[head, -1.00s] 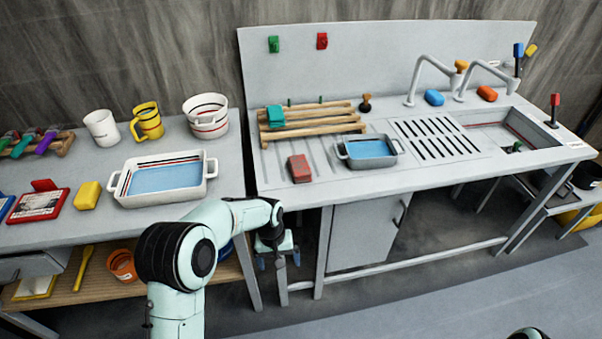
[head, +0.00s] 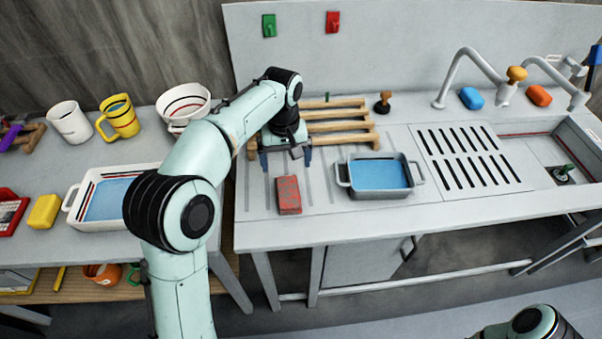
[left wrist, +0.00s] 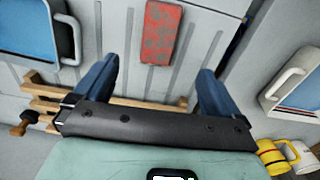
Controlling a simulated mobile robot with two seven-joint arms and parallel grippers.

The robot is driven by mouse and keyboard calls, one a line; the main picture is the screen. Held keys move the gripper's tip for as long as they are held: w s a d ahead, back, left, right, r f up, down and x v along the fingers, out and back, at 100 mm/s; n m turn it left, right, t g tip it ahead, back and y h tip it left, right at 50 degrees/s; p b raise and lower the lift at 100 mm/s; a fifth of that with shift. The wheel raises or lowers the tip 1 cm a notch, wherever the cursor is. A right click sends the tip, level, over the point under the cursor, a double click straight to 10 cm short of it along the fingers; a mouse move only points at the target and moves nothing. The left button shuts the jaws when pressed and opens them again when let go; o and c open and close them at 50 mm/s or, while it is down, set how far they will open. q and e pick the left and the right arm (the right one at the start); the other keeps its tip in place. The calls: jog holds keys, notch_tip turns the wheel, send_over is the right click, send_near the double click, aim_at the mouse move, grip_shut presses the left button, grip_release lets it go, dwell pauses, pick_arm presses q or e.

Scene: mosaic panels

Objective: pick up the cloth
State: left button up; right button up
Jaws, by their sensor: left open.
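A red, speckled, folded-looking piece (head: 288,194), which I take for the cloth, lies flat on the grey counter left of the grey basin. In the left wrist view the cloth (left wrist: 161,32) shows beyond the fingertips, between their lines. My left gripper (head: 286,160) is open and empty, fingers pointing down, behind the cloth at the front of the wooden rack. Its blue fingers (left wrist: 155,75) are wide apart and do not visibly touch the cloth. My right gripper is out of view; only part of that arm shows at bottom right.
A grey basin with blue inside (head: 377,191) stands just right of the cloth. The wooden rack (head: 343,125) lies behind it, partly hidden by my left arm. A white basin (head: 76,204) is on the left table. The counter in front of the cloth is clear.

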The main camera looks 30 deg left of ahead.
pick_arm(q)
jog(key=b, duration=0.1)
send_over(288, 190)
jog(key=f, duration=0.7)
jog(key=shift+s+a+f, duration=0.1)
jog(key=shift+s+f, duration=0.15)
jog(key=shift+s, duration=0.05)
jog(key=f, duration=0.5)
jog(key=shift+w+f+b, duration=0.25)
jog(key=shift+f+b, duration=0.05)
jog(key=shift+b, duration=0.1)
jog(key=c, duration=1)
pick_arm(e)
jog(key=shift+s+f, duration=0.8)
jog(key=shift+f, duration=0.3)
